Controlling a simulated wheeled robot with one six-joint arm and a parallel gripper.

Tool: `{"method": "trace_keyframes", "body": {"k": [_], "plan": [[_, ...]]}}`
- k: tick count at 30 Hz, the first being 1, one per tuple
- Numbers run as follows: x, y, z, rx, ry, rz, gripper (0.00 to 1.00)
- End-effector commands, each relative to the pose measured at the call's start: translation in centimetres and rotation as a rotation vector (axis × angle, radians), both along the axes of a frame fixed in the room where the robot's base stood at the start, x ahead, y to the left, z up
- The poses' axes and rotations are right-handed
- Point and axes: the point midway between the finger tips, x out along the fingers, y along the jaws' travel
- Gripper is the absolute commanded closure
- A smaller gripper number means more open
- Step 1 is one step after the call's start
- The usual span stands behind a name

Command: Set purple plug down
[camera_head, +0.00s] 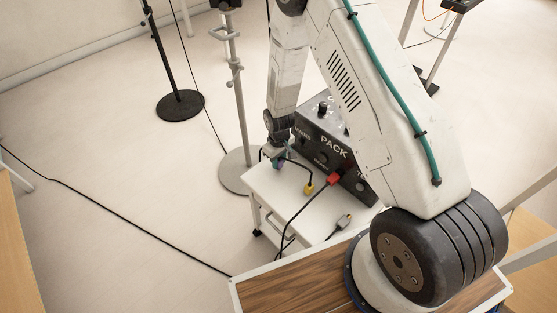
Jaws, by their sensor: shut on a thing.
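My gripper (275,158) points down at the back left corner of a small white cart. It is shut on a small plug with a purple tint (279,167), mostly hidden by the fingers. The plug is at or just above the cart top; I cannot tell if it touches. A dark cable runs from near it toward a yellow plug (310,188). The white cart top (275,198) is bare in front of my gripper.
A black box marked PACK (320,146) stands along the cart's back right. A red plug (333,178) is against its front, and a grey plug (343,222) lies near the cart's front. A grey stand (238,110) rises behind the cart. A wooden surface (290,288) is in front.

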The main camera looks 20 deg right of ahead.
Motion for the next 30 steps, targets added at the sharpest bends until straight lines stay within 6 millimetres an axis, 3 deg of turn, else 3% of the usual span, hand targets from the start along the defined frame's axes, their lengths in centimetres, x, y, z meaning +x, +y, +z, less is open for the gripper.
{"method": "trace_keyframes", "body": {"k": [5, 6, 8, 16, 20, 30], "plan": [[0.0, 0.0, -0.3, 0.0, 0.001, 0.0, 1.0], [0.0, 0.0, -0.3, 0.0, 0.0, 0.0, 0.65], [0.0, 0.0, -0.2, 0.0, 0.0, 0.0, 0.52], [0.0, 0.0, -0.2, 0.0, 0.0, 0.0, 0.52], [0.1, 0.0, 0.7, 0.0, -0.002, 0.0, 0.52], [0.1, 0.0, 7.6, 0.0, -0.003, 0.0, 0.52]]}}
